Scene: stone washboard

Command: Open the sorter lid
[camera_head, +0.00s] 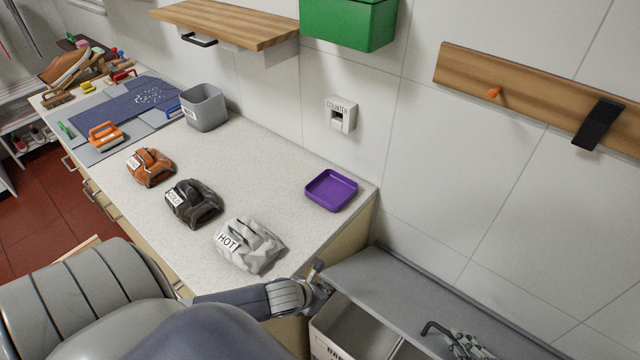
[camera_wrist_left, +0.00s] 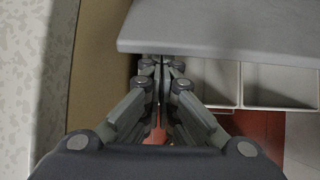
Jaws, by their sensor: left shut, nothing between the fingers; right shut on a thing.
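The sorter's flat grey lid (camera_head: 400,285) is at the lower right of the head view, along the wall. Its front edge stands clear of the pale sorter bins (camera_head: 345,330), whose insides partly show. The lid (camera_wrist_left: 225,30) and bins (camera_wrist_left: 280,85) also show in the left wrist view. My left gripper (camera_head: 320,278) is shut and empty at the lid's left end; its fingers (camera_wrist_left: 160,68) are together beside the lid's edge. My right gripper (camera_head: 464,344), cut by the bottom edge, is shut at the dark lid handle (camera_head: 435,327).
The speckled counter (camera_head: 255,165) ends just left of the sorter. It carries a purple tray (camera_head: 331,190), a grey bin (camera_head: 204,107) and three labelled bundles, the nearest white (camera_head: 250,245). A wooden rail (camera_head: 540,95) with a peg is on the wall above.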

